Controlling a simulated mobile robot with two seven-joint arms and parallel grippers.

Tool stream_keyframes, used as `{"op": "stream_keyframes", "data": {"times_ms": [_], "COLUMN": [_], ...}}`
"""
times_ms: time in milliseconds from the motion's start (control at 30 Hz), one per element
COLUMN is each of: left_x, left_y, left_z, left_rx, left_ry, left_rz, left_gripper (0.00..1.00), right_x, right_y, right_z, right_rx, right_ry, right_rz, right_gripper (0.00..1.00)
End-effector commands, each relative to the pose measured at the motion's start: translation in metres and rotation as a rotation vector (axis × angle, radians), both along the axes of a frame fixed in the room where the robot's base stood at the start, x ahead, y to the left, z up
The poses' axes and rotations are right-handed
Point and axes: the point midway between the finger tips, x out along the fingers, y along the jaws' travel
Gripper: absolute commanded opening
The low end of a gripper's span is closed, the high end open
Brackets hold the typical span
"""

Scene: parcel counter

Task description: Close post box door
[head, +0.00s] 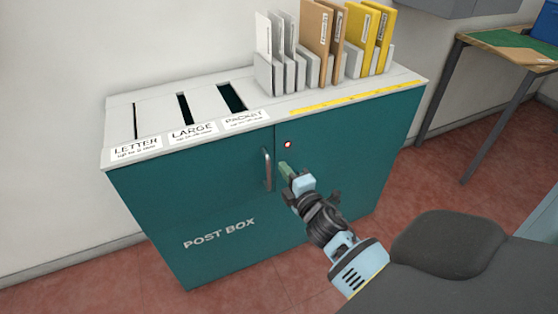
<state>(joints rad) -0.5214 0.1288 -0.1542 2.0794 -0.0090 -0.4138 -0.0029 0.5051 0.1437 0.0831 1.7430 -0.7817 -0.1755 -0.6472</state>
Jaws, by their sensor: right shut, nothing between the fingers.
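The post box (225,205) is a teal cabinet with a white top, standing against the wall. Its door (215,195), marked POST BOX, is the left front panel and has a grey upright handle (267,170) near its right edge. The door looks flush or nearly flush with the front; I cannot tell whether a small gap remains. My right gripper (284,168) is shut and empty, just right of the handle in front of the seam. It hides part of the lower seam; contact cannot be told. My left gripper is out of view.
A red-ringed lock (288,144) is on the right panel. Envelopes and folders (320,45) stand in a rack on top, behind a yellow ruler (355,98). A dark seat-like shape (450,243) is at lower right, a table (510,45) at upper right. Red floor lies between.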

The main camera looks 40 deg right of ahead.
Motion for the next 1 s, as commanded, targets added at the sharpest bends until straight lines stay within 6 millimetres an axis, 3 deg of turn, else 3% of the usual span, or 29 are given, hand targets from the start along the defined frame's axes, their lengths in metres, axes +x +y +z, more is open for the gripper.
{"op": "stream_keyframes", "data": {"times_ms": [100, 333, 867, 1000], "left_x": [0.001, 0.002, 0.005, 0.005], "left_y": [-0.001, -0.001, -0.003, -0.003], "left_z": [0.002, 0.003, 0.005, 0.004], "left_rx": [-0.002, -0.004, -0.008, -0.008], "left_ry": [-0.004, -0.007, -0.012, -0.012], "left_rz": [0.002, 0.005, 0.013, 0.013], "left_gripper": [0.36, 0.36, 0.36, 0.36], "right_x": [-0.022, -0.048, -0.054, -0.067], "right_y": [0.005, 0.012, 0.014, 0.019], "right_z": [-0.001, -0.001, 0.0, -0.017], "right_rx": [0.001, 0.002, 0.001, 0.061], "right_ry": [0.002, 0.002, 0.001, 0.034], "right_rz": [0.0, 0.0, 0.001, 0.007], "right_gripper": [0.0, 0.0, 0.0, 0.0]}}
